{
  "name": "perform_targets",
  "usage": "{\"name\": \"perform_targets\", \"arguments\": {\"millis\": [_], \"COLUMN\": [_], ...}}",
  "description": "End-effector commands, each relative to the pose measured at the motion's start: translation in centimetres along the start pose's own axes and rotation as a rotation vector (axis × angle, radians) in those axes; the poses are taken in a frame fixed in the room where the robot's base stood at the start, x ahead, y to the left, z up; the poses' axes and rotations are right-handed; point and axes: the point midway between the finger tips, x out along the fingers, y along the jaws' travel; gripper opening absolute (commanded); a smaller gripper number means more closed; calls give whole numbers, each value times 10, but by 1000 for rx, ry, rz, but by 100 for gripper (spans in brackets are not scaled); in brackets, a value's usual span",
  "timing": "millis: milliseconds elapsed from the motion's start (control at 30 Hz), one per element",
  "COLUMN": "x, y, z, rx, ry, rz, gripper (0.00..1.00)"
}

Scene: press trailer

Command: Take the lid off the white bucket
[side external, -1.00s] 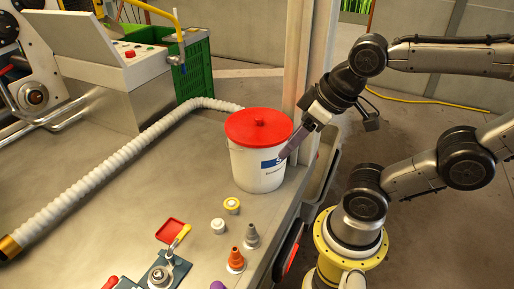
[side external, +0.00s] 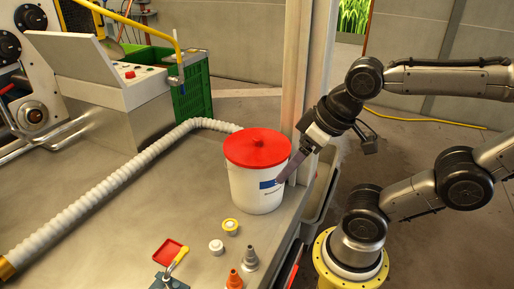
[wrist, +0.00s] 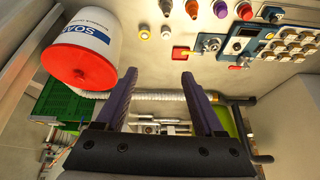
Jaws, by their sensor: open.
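The white bucket (side external: 256,192) stands upright on the metal table near its right edge. Its red lid (side external: 258,148) with a small knob sits on top. In the wrist view, the bucket (wrist: 98,25) and its red lid (wrist: 80,66) are at the upper left, outside the space between the fingers. My gripper (side external: 286,178) is at the bucket's right side, below the lid's height, and overlaps the bucket's edge in the side view; I cannot tell if it touches. In the wrist view my gripper (wrist: 158,80) is open, with nothing between its two purple fingers.
A ribbed white hose (side external: 120,195) runs across the table behind and left of the bucket. Small nozzles and caps (side external: 230,226) lie in front of it, with a red tray (side external: 170,250). A metal post (side external: 303,80) rises behind the bucket. A green crate (side external: 188,90) stands behind.

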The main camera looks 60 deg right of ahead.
Motion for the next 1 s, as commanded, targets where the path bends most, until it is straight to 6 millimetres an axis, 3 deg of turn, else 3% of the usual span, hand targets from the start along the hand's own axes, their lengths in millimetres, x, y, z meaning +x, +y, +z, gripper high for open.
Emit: {"name": "perform_targets", "arguments": {"millis": [167, 300, 467, 600, 733, 867, 1000], "x": [-24, -37, -39, -25, -1, 29, 58], "y": [-1, 8, 31, 68, 114, 162, 203], "z": [-26, -66, -120, -165, -196, -211, -209], "rx": [228, 458, 750, 1007, 1212, 1353, 1426], "ry": [-5, -47, -107, -164, -218, -269, -318], "rz": [4, 40, 111, 189, 263, 322, 360], "gripper": [70, 70, 70, 70, 70, 70, 70]}}
